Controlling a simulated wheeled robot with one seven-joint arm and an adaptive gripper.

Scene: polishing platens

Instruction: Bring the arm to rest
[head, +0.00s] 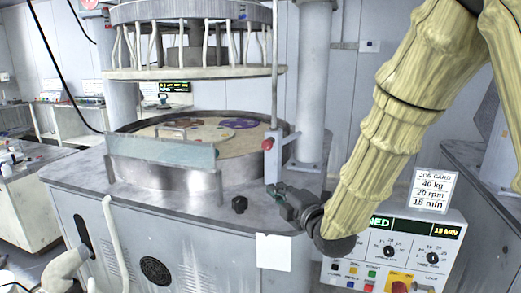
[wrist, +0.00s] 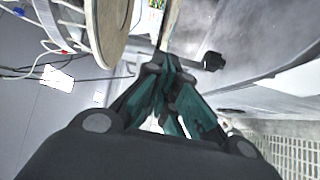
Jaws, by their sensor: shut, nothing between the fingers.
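My arm comes down from the upper right in the head view, in a wrinkled yellowish sleeve. My gripper (head: 277,189) is at its end, over the front right edge of the polishing machine's grey top (head: 85,172). The gripper points left and looks empty. In the wrist view its teal fingers (wrist: 165,66) come together at their tips with nothing between them. A black knob (head: 239,204) stands on the machine top, left of the gripper; it also shows in the wrist view (wrist: 212,61). Whether the gripper touches the machine top I cannot tell.
A round platen (head: 238,145) lies behind a clear guard (head: 160,155). A raised ring plate (head: 200,72) hangs above it. A grey post (head: 312,90) and a red-tipped lever (head: 268,144) stand near the gripper. The control panel (head: 440,222) with a job card (head: 433,190) is lower right.

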